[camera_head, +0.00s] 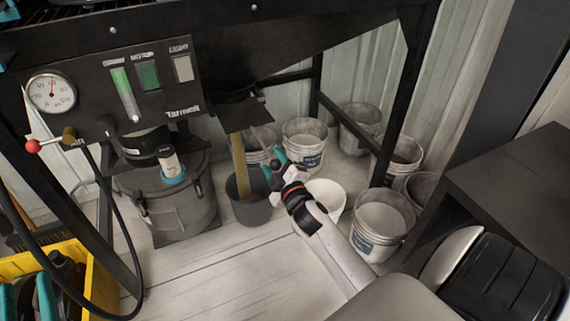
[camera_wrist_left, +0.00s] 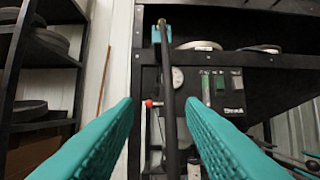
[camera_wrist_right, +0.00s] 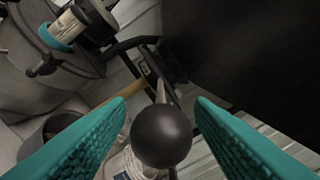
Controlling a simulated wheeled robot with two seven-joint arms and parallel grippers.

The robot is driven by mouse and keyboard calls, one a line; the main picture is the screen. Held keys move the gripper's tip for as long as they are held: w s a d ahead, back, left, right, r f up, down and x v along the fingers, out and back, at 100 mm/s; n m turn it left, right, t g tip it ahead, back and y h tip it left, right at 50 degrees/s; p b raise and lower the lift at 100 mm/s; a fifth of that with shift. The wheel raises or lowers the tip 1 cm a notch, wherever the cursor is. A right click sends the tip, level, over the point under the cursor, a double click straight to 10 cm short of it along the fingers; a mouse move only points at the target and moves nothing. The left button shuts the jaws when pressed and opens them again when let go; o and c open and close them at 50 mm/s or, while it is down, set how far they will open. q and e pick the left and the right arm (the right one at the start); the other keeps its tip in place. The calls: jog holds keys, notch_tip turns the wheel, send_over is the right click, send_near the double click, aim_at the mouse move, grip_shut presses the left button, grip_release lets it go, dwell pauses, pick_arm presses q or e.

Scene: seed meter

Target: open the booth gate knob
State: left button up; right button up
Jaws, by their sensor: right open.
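The knob is a black ball (camera_wrist_right: 161,136) on a thin lever, large in the right wrist view. It lies between the teal fingers of my right gripper (camera_head: 273,167), which are open with a gap on each side. In the head view the lever runs toward that gripper from the black gate (camera_head: 237,112) under the hopper, and the ball is hard to make out. A tan column (camera_head: 239,165) hangs from the gate into a dark bucket (camera_head: 249,208). My left gripper (camera_wrist_left: 160,110) is open and empty in the left wrist view, facing the panel from a distance.
A black panel (camera_head: 124,85) with gauge and switches is at the left. A grey canister (camera_head: 170,212) stands below it. Several white buckets (camera_head: 382,222) stand around the right arm. A yellow crate (camera_head: 98,268) is lower left, a dark table (camera_head: 520,180) at right.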

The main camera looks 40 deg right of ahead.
pick_arm(q)
notch_tip(320, 180, down, 6)
jog(key=g+y+p, duration=0.1)
jog(key=g, duration=0.3)
jog(key=shift+w+a+f+g+y, duration=0.25)
jog(key=shift+w+a+g+y, duration=0.05)
jog(key=shift+w+a+y, duration=0.15)
pick_arm(e)
jog(key=v, duration=0.9)
jog(key=shift+s, duration=0.1)
